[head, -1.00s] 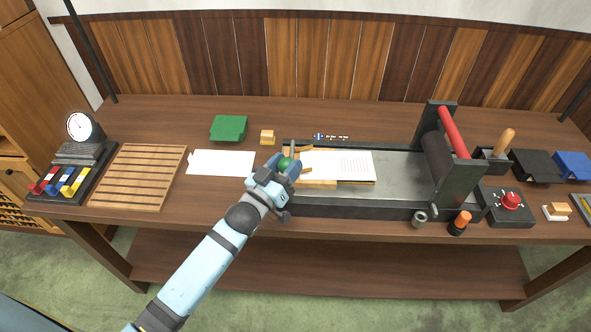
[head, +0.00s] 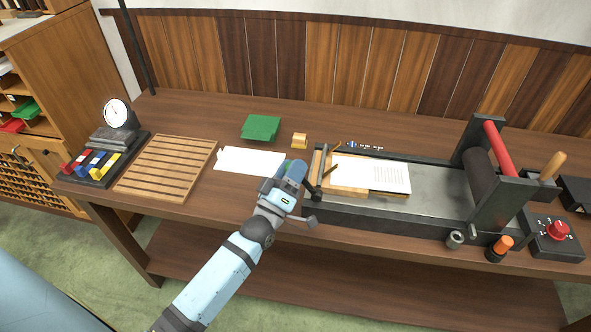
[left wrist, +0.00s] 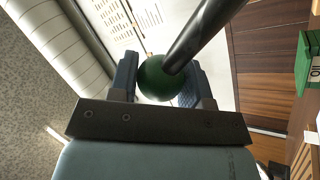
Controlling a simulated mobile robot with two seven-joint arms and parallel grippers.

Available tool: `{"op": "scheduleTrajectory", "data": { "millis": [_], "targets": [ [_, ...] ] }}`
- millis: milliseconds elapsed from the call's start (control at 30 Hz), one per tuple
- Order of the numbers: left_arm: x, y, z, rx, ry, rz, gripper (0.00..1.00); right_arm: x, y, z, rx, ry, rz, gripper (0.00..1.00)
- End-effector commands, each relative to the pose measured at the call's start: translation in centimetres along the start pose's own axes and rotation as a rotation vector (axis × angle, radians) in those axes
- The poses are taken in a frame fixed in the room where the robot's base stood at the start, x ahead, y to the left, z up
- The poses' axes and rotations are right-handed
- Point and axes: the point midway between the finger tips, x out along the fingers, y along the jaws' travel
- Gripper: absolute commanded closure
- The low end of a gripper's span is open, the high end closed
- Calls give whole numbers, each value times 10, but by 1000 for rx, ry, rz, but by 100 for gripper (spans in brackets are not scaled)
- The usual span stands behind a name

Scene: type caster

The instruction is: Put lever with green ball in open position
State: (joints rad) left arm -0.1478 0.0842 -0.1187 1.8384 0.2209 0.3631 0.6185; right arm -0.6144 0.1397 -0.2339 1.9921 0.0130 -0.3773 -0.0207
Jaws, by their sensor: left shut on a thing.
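My left gripper (head: 291,178) is just left of the left end of the press bed (head: 440,192). In the left wrist view its fingers (left wrist: 160,80) are shut around a green ball (left wrist: 154,77). The ball sits on the end of a dark lever rod (left wrist: 207,32), which runs up and to the right in that view. In the head view the ball is hidden by the gripper. My right gripper is not in view.
A paper block (head: 372,173) lies on the bed. A white sheet (head: 245,162), green block (head: 261,127) and small wooden block (head: 299,141) lie nearby. A slatted wooden rack (head: 166,168) stands left.

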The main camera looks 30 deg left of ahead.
Motion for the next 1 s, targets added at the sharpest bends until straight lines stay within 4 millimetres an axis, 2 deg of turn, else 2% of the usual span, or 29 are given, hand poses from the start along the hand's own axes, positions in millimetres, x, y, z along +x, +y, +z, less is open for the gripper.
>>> {"op": "scheduleTrajectory", "data": {
  "millis": [400,433,533,833,1000],
  "targets": [
    [-1,-2,0,-10,3,-3,98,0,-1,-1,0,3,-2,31],
    [-1,-2,0,-10,3,-3,54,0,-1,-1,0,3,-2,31],
    [-1,-2,0,-9,3,-3,31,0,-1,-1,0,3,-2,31],
    [-2,-1,0,-8,3,-2,31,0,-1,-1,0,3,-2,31],
    [-21,-3,1,-8,1,-3,31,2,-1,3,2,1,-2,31]
  ]
}}
